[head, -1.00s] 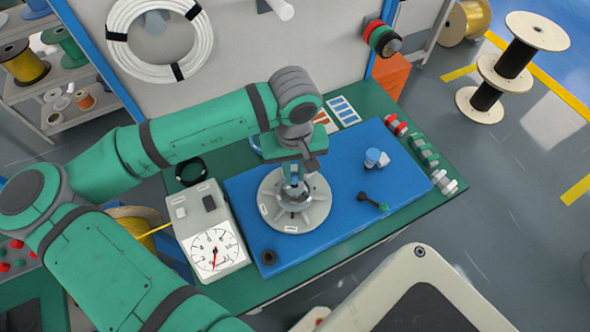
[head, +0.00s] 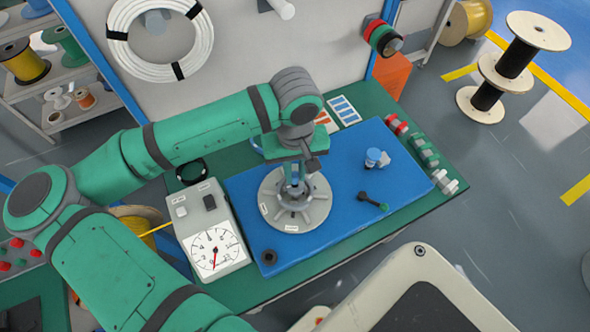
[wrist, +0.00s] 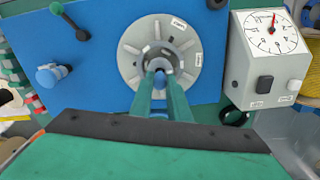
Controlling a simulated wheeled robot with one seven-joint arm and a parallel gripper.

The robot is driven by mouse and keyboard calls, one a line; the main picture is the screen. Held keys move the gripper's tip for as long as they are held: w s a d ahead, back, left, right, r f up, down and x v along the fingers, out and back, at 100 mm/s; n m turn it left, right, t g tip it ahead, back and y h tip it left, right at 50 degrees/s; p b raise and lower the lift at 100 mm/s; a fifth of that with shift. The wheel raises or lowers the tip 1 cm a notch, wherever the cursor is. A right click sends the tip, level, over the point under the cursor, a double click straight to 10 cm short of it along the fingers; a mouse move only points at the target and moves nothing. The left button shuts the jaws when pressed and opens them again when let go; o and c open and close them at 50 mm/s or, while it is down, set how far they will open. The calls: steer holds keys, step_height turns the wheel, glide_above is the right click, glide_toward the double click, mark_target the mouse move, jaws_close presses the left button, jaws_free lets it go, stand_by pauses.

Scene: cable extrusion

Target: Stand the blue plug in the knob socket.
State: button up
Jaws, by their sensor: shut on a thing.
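The blue plug (wrist: 160,79) shows as a small rounded blue piece between my fingertips in the wrist view. My gripper (wrist: 161,86) is shut on it, over the middle of the round grey plate. The knob socket (wrist: 157,52) is the metal hub at that plate's centre. The fingers hide much of the hub and the plug's lower end, so I cannot tell how deep the plug sits. In the head view my gripper (head: 295,182) points down at the centre of the grey plate (head: 318,214).
A blue-topped part (head: 373,157) and a black lever with a green end (head: 374,202) stand on the blue mat (head: 340,160), right of the plate. A dial box (head: 211,228) stands close on the left.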

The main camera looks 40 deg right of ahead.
steer(key=shift+f, duration=0.85)
steer(key=shift+f, duration=0.4)
stand_by(0.4)
steer(key=o, duration=0.9)
